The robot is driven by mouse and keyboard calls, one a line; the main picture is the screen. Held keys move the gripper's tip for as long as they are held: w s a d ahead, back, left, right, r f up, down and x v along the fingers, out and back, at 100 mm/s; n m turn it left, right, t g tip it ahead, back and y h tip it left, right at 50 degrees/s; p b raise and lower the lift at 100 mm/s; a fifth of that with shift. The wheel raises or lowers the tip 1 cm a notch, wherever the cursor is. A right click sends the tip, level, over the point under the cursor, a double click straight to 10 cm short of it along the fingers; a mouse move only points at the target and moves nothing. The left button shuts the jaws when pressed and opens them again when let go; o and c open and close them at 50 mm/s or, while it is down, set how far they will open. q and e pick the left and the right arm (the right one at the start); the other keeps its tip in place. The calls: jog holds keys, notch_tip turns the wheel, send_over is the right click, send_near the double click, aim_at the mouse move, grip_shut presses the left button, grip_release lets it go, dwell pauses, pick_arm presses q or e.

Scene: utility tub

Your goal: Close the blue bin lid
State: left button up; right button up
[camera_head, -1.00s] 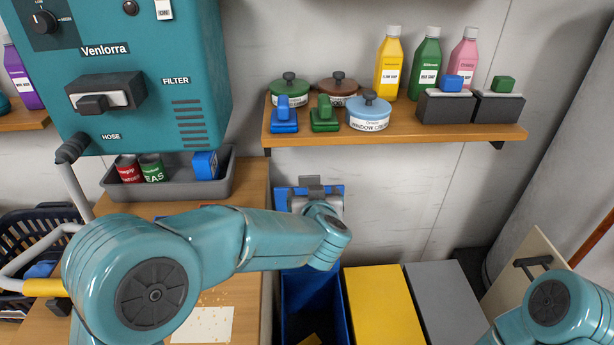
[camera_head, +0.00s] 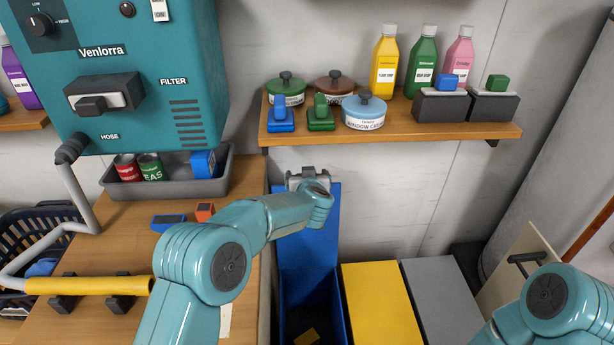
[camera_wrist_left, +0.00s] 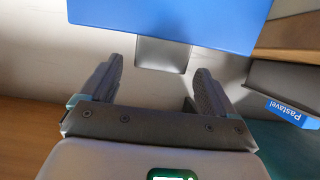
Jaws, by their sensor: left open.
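The blue bin (camera_head: 283,320) stands on the floor beside the wooden counter, with a small yellow thing inside. Its blue lid (camera_head: 322,240) is open, standing up against the wall; my left arm covers part of it. In the left wrist view the lid (camera_wrist_left: 165,20) is a flat blue panel with a grey tab (camera_wrist_left: 162,54) at its edge. My left gripper (camera_head: 308,178) is at the lid's top edge. Its open fingers (camera_wrist_left: 158,68) are on either side of the tab, with gaps to both. My right arm is at the lower right; its gripper is out of view.
A yellow bin lid (camera_head: 378,305) and a grey one (camera_head: 445,298) lie shut to the right. A wooden shelf (camera_head: 400,127) with pots and bottles is above. At left are a grey tray (camera_head: 222,178) with cans and a teal machine (camera_head: 195,60) above the counter.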

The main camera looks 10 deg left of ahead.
pick_arm(q)
jog(key=c, duration=1.5)
jog(key=shift+s+d+f+t+y+b, duration=0.25)
jog(key=shift+s+d+f+t+b, duration=0.7)
jog(key=shift+s+b, duration=3.1)
jog(key=shift+s+d+f+t+y+b, duration=0.2)
jog(key=shift+s+d+f+t+b, duration=0.75)
jog(key=shift+s+b, duration=3.05)
jog(key=shift+s+d+f+t+y+b, duration=0.35)
jog(key=shift+s+t+b, duration=1.7)
jog(key=shift+b, duration=3.35)
jog(key=shift+s+a+f+g, duration=0.1)
jog(key=shift+s+g, duration=0.4)
jog(key=shift+g, duration=0.05)
